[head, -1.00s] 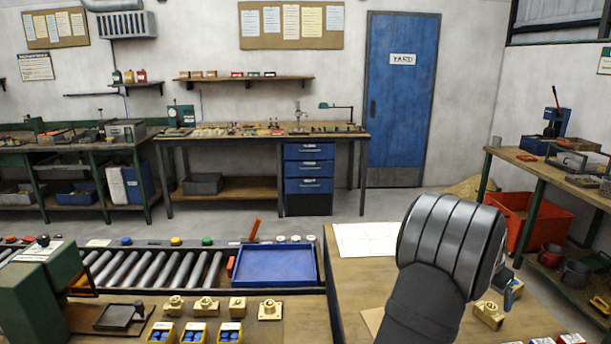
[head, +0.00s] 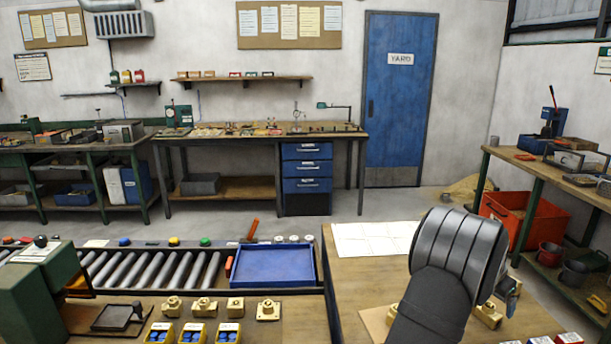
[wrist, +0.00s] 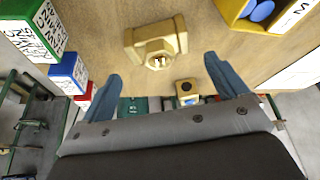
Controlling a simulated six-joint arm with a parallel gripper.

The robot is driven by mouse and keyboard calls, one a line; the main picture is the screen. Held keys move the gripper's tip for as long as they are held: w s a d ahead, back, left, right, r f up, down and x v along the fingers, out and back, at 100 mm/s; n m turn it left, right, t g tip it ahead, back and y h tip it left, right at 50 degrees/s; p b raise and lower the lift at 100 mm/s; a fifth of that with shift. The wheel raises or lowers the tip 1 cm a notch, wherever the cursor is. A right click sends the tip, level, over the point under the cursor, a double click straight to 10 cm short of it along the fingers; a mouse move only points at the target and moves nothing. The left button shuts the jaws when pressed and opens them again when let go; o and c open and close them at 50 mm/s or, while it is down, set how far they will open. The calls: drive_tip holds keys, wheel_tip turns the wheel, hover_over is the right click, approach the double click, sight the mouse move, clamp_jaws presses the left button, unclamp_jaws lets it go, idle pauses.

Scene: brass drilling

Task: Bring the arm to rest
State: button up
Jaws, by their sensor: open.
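My gripper (wrist: 161,70) is open in the wrist view, its two blue fingers spread apart with nothing between their tips. A brass fitting (wrist: 155,38) lies on the wooden bench just beyond the fingertips, apart from them. A smaller brass piece (wrist: 187,90) shows between the fingers, farther off. In the head view my arm's grey wrist covers most of the gripper; only a bit of blue finger (head: 514,296) shows at its right side. A brass fitting (head: 488,316) shows partly behind the arm, and another brass piece (head: 393,312) is at its left.
A blue tray (head: 273,283) sits at the end of the roller conveyor (head: 150,270). Several brass fittings (head: 268,310) and yellow bins (head: 193,333) stand on the front bench. Green, blue and red labelled boxes (wrist: 68,72) are at the wrist view's left. A paper sheet (head: 375,238) lies flat.

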drive_tip(key=s+d+r, duration=0.3)
drive_tip(key=s+r, duration=0.4)
drive_tip(key=s, duration=0.5)
drive_tip(key=s+d+m+g, duration=0.1)
drive_tip(key=d+m, duration=0.3)
drive_tip(key=d, duration=0.7)
drive_tip(key=shift+g, duration=0.3)
drive_tip(key=w+f, duration=0.2)
drive_tip(key=w, duration=0.1)
drive_tip(key=w+f, duration=0.3)
drive_tip(key=w, duration=0.1)
drive_tip(key=w+f, duration=0.2)
drive_tip(key=w, duration=0.2)
drive_tip(key=shift+f, duration=0.2)
drive_tip(key=s+r, duration=0.7)
drive_tip(key=s, duration=0.4)
drive_tip(key=shift+w+a+n+t, duration=0.2)
drive_tip(key=shift+a+n, duration=0.15)
drive_tip(key=shift+a, duration=0.6)
drive_tip(key=shift+w+a+n+t, duration=0.1)
drive_tip(key=shift+w+a+n, duration=0.25)
drive_tip(key=shift+a, duration=0.6)
drive_tip(key=shift+w+a+n+t, duration=0.1)
drive_tip(key=shift+a+n, duration=0.3)
drive_tip(key=shift+a, duration=0.55)
drive_tip(key=shift+d, duration=0.1)
